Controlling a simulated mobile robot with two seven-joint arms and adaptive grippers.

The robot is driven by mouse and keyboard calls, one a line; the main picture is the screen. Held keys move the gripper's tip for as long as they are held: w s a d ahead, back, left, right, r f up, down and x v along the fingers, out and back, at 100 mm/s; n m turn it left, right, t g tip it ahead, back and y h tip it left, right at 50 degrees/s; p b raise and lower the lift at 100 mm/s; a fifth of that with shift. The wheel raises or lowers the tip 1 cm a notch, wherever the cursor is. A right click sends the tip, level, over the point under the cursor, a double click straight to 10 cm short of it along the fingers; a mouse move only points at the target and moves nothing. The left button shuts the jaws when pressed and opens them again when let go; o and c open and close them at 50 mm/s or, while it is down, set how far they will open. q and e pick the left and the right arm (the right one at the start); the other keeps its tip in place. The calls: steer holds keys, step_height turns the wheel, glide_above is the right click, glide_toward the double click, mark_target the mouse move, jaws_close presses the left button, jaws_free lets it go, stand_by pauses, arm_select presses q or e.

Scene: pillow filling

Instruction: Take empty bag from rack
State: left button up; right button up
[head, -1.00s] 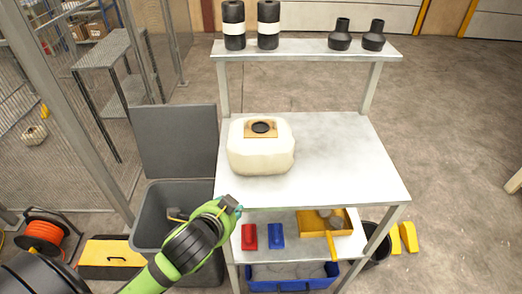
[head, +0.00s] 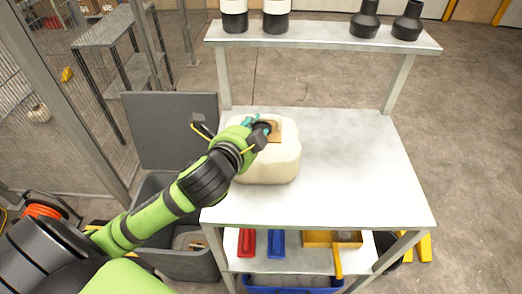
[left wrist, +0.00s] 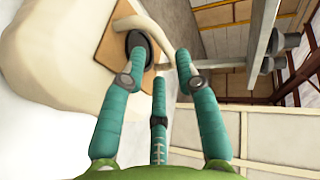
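A puffy cream bag (head: 268,170) sits on the white table (head: 350,160). A tan square patch (head: 276,130) is on its top. In the left wrist view the bag (left wrist: 50,50) fills the upper left, with a black ring (left wrist: 145,45) on the tan patch (left wrist: 113,48) and a pale curved strip (left wrist: 150,28) beside it. My left gripper (head: 261,127) is over the bag's top. In the left wrist view its teal fingers (left wrist: 161,66) are spread with nothing clearly held; one finger overlaps the ring. Contact cannot be told. My right gripper is not in view. No flat, empty bag is recognisable.
An upper shelf (head: 310,40) holds black-and-white cylinders (head: 234,15) and black fittings (head: 364,20). An open grey bin (head: 190,262) stands left of the table. Red (head: 246,243) and blue (head: 277,243) items lie on the lower shelf. The table's right side is clear.

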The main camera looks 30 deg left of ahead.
mark_target(261, 119)
arm_select(q)
steer(key=shift+b+x, duration=0.8)
steer(key=shift+b, duration=0.45)
steer(key=shift+r+p+x, duration=0.2)
steer(key=shift+p+x, duration=0.65)
steer(key=shift+x, duration=0.35)
steer(key=shift+w+a+f, duration=0.2)
steer(key=shift+w+f, duration=0.05)
steer(key=shift+w, duration=0.4)
steer(key=shift+c, duration=1.3)
jaws_close()
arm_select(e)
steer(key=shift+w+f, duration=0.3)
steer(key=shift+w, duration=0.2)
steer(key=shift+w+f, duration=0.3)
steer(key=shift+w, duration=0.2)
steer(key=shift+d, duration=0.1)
